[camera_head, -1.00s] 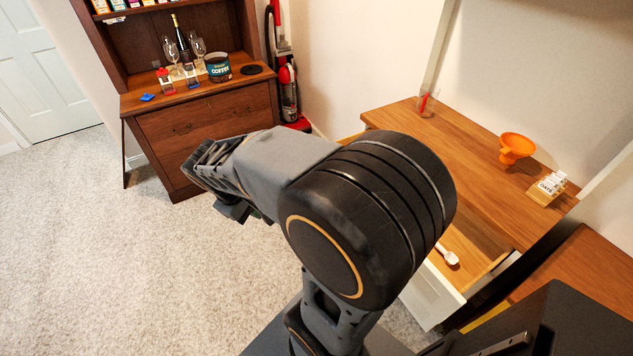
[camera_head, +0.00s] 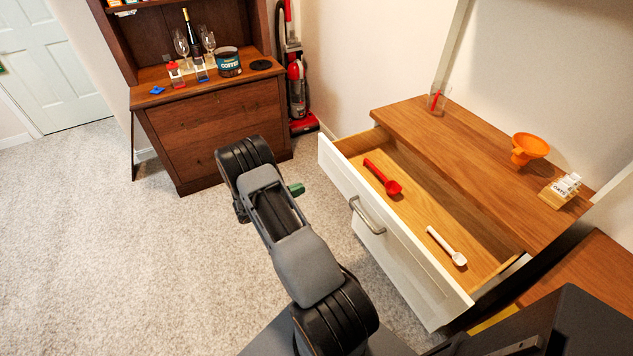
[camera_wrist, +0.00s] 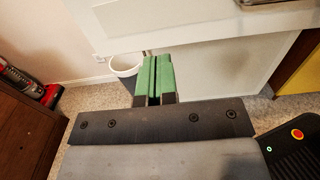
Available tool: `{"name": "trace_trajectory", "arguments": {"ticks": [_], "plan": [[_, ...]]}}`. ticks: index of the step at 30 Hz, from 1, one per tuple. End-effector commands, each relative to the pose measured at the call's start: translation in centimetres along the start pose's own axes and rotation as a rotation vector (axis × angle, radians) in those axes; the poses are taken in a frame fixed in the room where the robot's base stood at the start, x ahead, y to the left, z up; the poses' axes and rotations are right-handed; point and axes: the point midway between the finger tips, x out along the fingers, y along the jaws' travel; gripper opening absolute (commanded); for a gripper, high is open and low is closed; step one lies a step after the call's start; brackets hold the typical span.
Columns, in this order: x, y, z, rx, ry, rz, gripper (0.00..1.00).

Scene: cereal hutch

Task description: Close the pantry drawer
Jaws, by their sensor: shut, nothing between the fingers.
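The pantry drawer (camera_head: 415,254) stands pulled out from the wooden-topped cabinet in the head view. It has a white front with a metal handle (camera_head: 367,215). A red scoop (camera_head: 383,178) and a white scoop (camera_head: 447,246) lie inside it. My gripper (camera_head: 297,189) is to the left of the drawer front, apart from it, with a green tip showing. In the wrist view, the green fingers (camera_wrist: 154,80) are together with nothing between them. The white drawer front (camera_wrist: 215,25) spans the top of that view, beyond the fingers.
An orange funnel (camera_head: 529,149) and a small labelled wooden holder (camera_head: 561,193) stand on the cabinet top. A dark wooden hutch (camera_head: 215,128) and a red vacuum cleaner (camera_head: 296,85) stand at the back. Carpet at left is clear.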

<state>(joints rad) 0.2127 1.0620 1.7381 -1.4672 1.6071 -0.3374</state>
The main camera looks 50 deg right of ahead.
Motion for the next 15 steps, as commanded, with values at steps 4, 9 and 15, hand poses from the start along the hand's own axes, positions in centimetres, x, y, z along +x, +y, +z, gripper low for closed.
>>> {"name": "trace_trajectory", "arguments": {"ticks": [4,9,15], "plan": [[2.2,-0.1,0.1,-0.004,-0.002,-0.002,0.00],[5.5,-0.1,0.1,-0.004,-0.001,-0.003,0.00],[9.1,-0.1,0.1,-0.003,-0.001,-0.003,0.00]]}}
